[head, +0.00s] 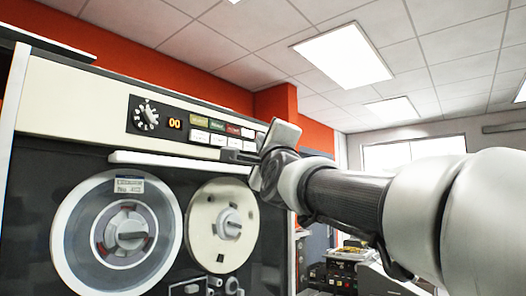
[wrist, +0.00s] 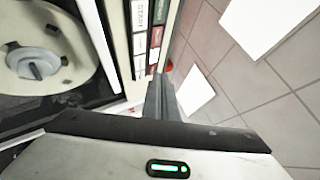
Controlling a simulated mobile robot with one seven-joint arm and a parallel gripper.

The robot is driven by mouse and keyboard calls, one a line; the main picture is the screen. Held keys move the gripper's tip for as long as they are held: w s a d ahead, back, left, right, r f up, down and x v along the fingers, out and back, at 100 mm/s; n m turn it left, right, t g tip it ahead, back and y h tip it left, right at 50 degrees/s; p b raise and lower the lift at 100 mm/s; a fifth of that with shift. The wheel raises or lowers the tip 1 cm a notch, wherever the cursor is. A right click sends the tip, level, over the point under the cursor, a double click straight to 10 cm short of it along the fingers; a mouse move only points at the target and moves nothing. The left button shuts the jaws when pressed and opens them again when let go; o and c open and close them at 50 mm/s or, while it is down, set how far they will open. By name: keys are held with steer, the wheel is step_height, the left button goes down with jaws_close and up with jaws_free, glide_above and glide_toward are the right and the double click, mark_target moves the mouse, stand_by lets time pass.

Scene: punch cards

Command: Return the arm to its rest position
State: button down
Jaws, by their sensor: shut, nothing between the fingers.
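My gripper (head: 232,155) is in front of the tape machine's upper panel (head: 75,113), at the right end of its rows of buttons. Its fingers point left, toward the panel. I cannot tell whether they touch it. In the wrist view my gripper (wrist: 160,80) shows its two fingers together, with nothing between them, beside the labelled buttons (wrist: 139,45). My arm reaches in from the right of the head view. The wrist partly hides the machine's right edge.
The machine carries a left reel (head: 75,240) and a right reel (head: 203,250) below a white ledge (head: 160,160). A dial (head: 146,115) and a display reading 00 (head: 174,123) sit left of the buttons. Other equipment (head: 335,275) stands behind, below my arm.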

stand_by(0.8)
steer(key=s+d+f+n+g+h+p, duration=0.1)
steer(key=s+d+f+n+g+p, duration=0.1)
steer(key=s+f+n+g, duration=0.3)
steer(key=s+d+f+n+g+p, duration=0.1)
steer(key=d+f+n+p, duration=0.15)
steer(key=f, duration=0.55)
steer(key=s+d+f+n+g+h+p, duration=0.1)
steer(key=s+d+f+n+g+p, duration=0.15)
steer(key=f, duration=0.35)
steer(key=s+d+f+n+g+h+p, duration=0.1)
steer(key=s+d+f+n+g, duration=0.3)
steer(key=s+f, duration=0.6)
steer(key=s+d+f+n+g+h+p, duration=0.1)
steer(key=s+d+f+n+g+p, duration=0.2)
steer(key=s+f, duration=0.7)
steer(key=shift+s+d+f+n+g+h, duration=0.3)
steer(key=shift+s+d+n+g+h, duration=0.25)
steer(key=shift+d+n, duration=0.5)
